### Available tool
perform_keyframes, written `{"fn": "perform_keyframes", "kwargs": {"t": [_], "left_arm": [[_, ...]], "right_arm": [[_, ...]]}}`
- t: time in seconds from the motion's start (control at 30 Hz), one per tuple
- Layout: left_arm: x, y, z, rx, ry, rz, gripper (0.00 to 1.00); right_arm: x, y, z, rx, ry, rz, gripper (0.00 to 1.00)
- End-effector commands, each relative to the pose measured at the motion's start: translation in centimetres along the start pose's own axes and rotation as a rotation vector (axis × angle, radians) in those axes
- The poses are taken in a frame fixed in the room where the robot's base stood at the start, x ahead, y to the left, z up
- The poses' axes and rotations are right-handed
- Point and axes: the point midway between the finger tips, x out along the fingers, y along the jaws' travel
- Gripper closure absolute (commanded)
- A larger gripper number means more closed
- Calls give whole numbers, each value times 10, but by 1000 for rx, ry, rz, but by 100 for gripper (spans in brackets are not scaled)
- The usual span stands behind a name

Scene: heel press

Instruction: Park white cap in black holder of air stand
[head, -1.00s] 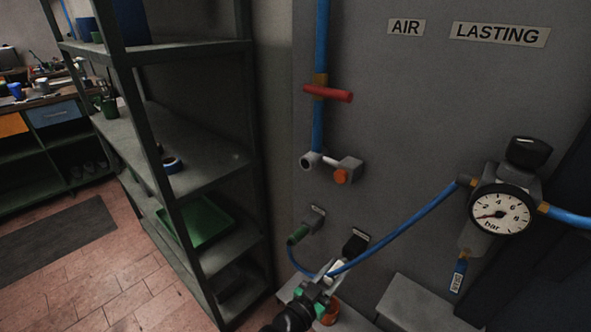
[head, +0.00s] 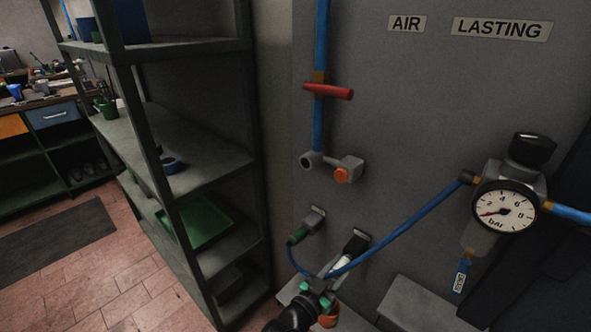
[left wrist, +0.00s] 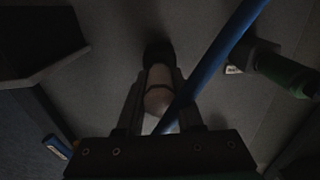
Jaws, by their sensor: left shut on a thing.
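The white cap (head: 343,264) is between my left gripper (head: 326,285) and the black holder (head: 355,244) on the air stand's grey panel. My left gripper is shut on the cap. In the left wrist view, the cap (left wrist: 158,98) lies between the two fingers, and its far end meets the black holder (left wrist: 157,52). I cannot tell how deep the cap sits in it. The cap is tilted, in line with the holder. My right gripper is not in view.
A blue hose (head: 400,238) passes close by the gripper and crosses near the cap in the wrist view. A green-ended connector (head: 299,235) sits in a holder to the left. A pressure gauge (head: 503,211) and a grey ledge (head: 425,305) are to the right. Shelving (head: 205,165) stands left.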

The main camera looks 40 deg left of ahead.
Motion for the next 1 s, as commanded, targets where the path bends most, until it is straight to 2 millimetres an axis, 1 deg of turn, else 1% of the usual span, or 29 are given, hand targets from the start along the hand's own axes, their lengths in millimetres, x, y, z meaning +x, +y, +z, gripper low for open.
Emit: {"fn": "perform_keyframes", "kwargs": {"t": [0.4,0.43,0.57,0.6,0.63,0.9,1.0], "left_arm": [[9,0,0,1,1,0,100],[9,0,0,1,0,0,62],[9,0,0,1,0,0,39],[8,0,0,1,0,0,32],[8,0,0,1,0,0,29],[8,0,0,0,0,0,29],[2,0,-1,0,-1,0,29]], "right_arm": [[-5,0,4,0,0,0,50],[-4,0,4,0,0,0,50],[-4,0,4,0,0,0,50],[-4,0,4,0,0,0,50],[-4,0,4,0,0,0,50],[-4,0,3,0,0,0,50],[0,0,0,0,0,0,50]]}}
